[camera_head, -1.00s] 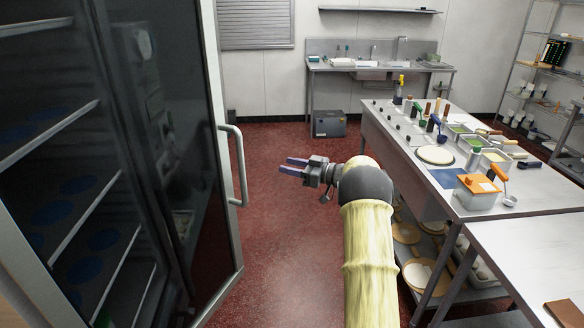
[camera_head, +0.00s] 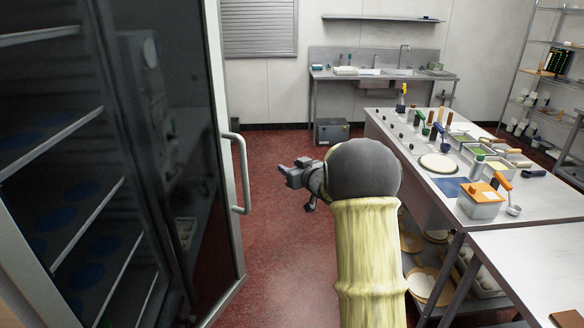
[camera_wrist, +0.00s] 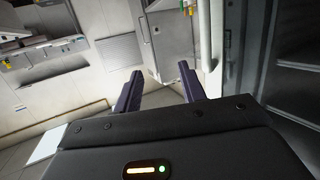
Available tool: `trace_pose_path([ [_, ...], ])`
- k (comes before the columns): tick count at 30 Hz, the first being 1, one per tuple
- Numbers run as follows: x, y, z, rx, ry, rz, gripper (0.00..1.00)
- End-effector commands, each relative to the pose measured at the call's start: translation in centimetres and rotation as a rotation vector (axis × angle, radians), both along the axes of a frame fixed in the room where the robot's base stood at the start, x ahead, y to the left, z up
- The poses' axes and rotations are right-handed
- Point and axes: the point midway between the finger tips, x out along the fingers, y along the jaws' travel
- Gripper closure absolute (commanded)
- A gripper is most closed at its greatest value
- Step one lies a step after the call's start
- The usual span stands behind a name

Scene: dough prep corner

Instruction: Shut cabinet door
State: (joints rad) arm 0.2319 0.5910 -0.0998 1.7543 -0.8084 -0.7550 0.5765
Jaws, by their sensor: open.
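The cabinet door (camera_head: 233,190) stands open at the left in the head view, a dark glass panel in a pale metal frame. Its vertical bar handle (camera_head: 240,172) is on the edge facing my arm. The cabinet's shelves (camera_head: 62,140) show to the left of the door. My gripper (camera_head: 284,172) is to the right of the handle, apart from it and empty. In the wrist view my gripper (camera_wrist: 158,84) has its two dark fingers spread with nothing between them. A pale upright bar, likely the handle (camera_wrist: 205,38), is beyond the right finger.
A steel worktable (camera_head: 440,185) with tools and trays stands to the right of my arm. A sink counter (camera_head: 380,75) and a dark box (camera_head: 331,131) are at the back wall. Red floor (camera_head: 285,240) is clear between the door and my arm.

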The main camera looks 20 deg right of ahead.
Motion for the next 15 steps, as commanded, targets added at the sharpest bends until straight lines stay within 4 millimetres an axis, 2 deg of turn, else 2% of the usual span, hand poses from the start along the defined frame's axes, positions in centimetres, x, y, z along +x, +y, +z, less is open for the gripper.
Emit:
trace_pose_path([
  [5,-7.0,2.0,-2.5,-0.039,0.251,-0.177,0.59],
  [8,-12.5,3.4,-4.8,-0.06,0.429,-0.237,0.59],
  [11,-19.1,5.3,-7.2,-0.077,0.625,-0.264,0.59],
  [15,-29.1,8.2,-10.2,-0.094,0.897,-0.25,0.59],
])
